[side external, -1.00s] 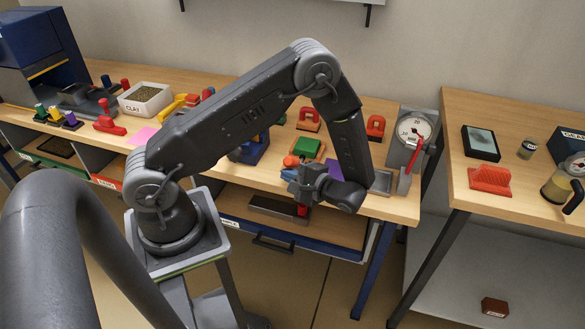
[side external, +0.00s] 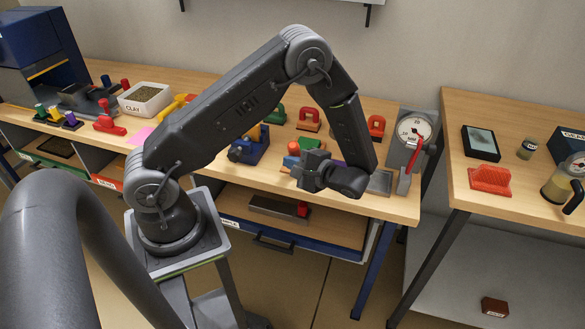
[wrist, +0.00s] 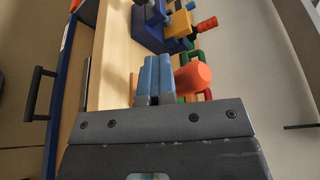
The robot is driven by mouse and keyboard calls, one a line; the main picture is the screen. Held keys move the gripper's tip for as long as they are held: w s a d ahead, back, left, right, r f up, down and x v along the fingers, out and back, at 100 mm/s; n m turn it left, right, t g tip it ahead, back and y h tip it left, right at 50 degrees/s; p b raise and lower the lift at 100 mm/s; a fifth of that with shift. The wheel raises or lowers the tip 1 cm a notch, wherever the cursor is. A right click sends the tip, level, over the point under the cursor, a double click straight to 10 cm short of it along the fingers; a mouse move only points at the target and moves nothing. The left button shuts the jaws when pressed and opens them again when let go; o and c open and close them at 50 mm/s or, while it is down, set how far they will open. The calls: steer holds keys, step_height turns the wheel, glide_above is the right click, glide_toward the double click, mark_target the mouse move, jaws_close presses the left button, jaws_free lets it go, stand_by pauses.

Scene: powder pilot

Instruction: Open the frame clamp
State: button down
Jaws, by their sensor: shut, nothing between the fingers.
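My gripper (wrist: 154,62) is shut and empty, its two blue fingers side by side in the wrist view. An orange-red cylindrical knob (wrist: 194,77) shows just right of the fingers; I cannot tell whether they touch it. In the side view my gripper (side external: 292,162) is over the front of the middle bench, by a green block (side external: 311,143) and a red knob (side external: 293,148). These may belong to the frame clamp, but my wrist hides much of this spot, so I cannot tell its state.
A blue vise-like fixture (side external: 250,148) stands left of my gripper; it also shows in the wrist view (wrist: 150,30). Red-orange handled pieces (side external: 309,119) stand behind. A dial gauge with a red lever (side external: 414,130) is at the bench's right end. An open drawer (side external: 290,222) lies below.

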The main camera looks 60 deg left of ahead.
steer(key=shift+w+a+r, duration=0.35)
steer(key=shift+r, duration=0.15)
steer(key=shift+s+d+f, duration=0.2)
steer(key=shift+s+d, duration=0.2)
steer(key=shift+d, duration=0.05)
steer(key=shift+v, duration=3)
steer(key=s+d+r+t+h, duration=0.4)
steer(key=s+r+t+h, duration=0.2)
steer(key=r, duration=0.4)
steer(key=s+d+r+t+h, duration=0.4)
steer(key=s+r+t+h, duration=0.3)
steer(key=r, duration=0.3)
steer(key=shift+r+m+h, duration=0.3)
steer(key=shift+r+h, duration=0.05)
steer(key=shift+h, duration=0.45)
